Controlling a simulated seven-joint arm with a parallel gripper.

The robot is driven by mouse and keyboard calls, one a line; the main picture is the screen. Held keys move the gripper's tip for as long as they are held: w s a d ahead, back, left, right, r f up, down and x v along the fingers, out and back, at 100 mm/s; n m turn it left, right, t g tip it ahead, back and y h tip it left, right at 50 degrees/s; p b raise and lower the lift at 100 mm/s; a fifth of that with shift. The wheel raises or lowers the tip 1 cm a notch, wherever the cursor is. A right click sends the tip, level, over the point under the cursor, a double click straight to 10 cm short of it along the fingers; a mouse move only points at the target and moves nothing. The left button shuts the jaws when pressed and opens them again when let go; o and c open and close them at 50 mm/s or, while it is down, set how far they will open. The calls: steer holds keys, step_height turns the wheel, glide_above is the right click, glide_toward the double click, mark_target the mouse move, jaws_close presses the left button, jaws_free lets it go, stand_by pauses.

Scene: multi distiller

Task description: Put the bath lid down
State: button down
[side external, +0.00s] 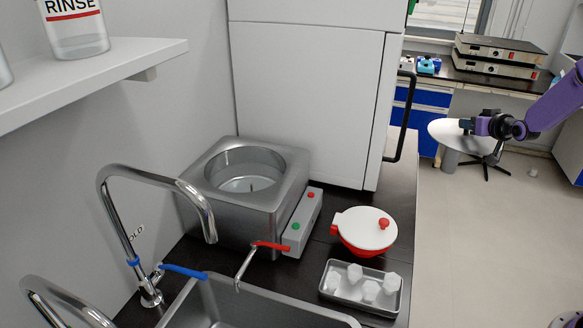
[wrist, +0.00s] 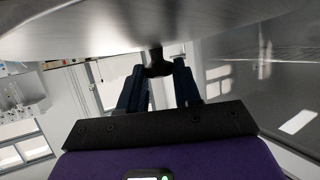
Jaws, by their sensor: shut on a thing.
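The bath lid (side external: 445,131) is a pale round metal disc with a dark knob on top. It is held in the air at the right of the side view, and its underside is hidden. My gripper (side external: 466,125) reaches in from the right and is shut on the knob. In the wrist view the lid (wrist: 90,22) fills the top, with the dark knob between the fingers of my gripper (wrist: 159,68). The bath (side external: 245,180) is a square steel box with an open round well, standing on the dark counter well left of the lid.
A control box (side external: 303,222) with red and green buttons adjoins the bath. A red bowl with a white lid (side external: 367,228) and a tray of white pieces (side external: 334,292) stand to its right. Taps (side external: 203,213) and a sink are in front. A white cabinet (side external: 305,100) stands behind.

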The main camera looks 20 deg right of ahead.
steer(key=a+r, duration=0.1)
steer(key=a, duration=0.2)
steer(key=s+a+r+m+h, duration=0.1)
steer(key=a+r, duration=0.1)
steer(key=a, duration=0.1)
steer(key=a+r+m+g+h, duration=0.1)
steer(key=a+r, duration=0.1)
steer(key=a, duration=0.1)
steer(key=shift+s, duration=0.3)
steer(key=s+a, duration=0.8)
steer(key=a, duration=0.5)
steer(key=w+a+r+n+y, duration=0.3)
steer(key=a+n+y, duration=0.2)
steer(key=a, duration=0.6)
steer(key=w+a+r+n+g+y, duration=0.1)
steer(key=w+a+r+n+y, duration=0.2)
steer(key=a, duration=0.9)
steer(key=w+a+r+n+g+y, duration=0.1)
steer(key=w+a+r+n+y, duration=0.2)
steer(key=a+n+y, duration=0.3)
steer(key=a+y, duration=0.2)
steer(key=a, duration=0.3)
steer(key=shift+w+a+r+n, duration=0.15)
steer(key=shift+a+r+n, duration=0.1)
steer(key=shift+r+n, duration=0.15)
steer(key=shift+w, duration=0.1)
